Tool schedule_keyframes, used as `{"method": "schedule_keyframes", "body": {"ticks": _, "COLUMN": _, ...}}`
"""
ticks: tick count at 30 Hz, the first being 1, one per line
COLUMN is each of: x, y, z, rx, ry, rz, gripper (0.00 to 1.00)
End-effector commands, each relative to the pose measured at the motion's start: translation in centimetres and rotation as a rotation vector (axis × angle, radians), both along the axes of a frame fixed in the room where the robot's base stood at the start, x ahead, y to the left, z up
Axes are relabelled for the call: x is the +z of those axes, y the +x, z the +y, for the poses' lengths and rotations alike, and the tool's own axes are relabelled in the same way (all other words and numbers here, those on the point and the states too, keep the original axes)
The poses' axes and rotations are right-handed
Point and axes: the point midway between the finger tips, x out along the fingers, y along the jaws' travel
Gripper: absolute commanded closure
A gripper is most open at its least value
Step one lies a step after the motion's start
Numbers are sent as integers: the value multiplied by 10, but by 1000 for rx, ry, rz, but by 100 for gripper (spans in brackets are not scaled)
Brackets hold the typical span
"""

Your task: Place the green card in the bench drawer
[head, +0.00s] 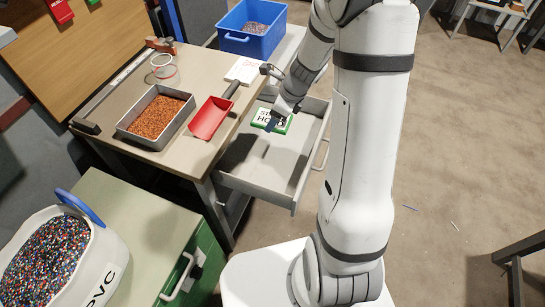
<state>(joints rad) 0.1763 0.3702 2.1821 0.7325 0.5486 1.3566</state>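The green card (285,127), white-faced with a green border and dark lettering, is at the far end of the open bench drawer (246,172). It lies in or just above the drawer; I cannot tell if it touches the bottom. My gripper (272,124) points down at the card and covers part of its lettering. Its fingers are too small and overlapped to show whether they are open or gripping the card. The drawer is pulled out from the bench's right side and the rest of its floor looks bare.
The bench (178,178) holds a tray of copper granules (156,116), a red scoop (210,118), a white paper (244,69) and a clear round container (164,70). A blue bin (236,43) stands behind. A PVC tub (103,262) sits on a green cabinet (150,215) in front.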

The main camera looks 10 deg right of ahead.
Motion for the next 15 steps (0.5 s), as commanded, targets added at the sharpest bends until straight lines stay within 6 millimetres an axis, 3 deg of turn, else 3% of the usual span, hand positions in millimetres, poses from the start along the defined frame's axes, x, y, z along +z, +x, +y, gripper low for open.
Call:
{"method": "schedule_keyframes", "body": {"ticks": 1, "x": -15, "y": 2, "z": 0, "rx": -13, "ry": 1, "rz": -1, "gripper": 57}}
{"method": "schedule_keyframes", "body": {"ticks": 7, "x": -32, "y": 6, "z": -1, "rx": -41, "ry": 2, "rz": -1, "gripper": 57}}
{"method": "schedule_keyframes", "body": {"ticks": 15, "x": -79, "y": 5, "z": -1, "rx": -42, "ry": 2, "rz": 1, "gripper": 57}}
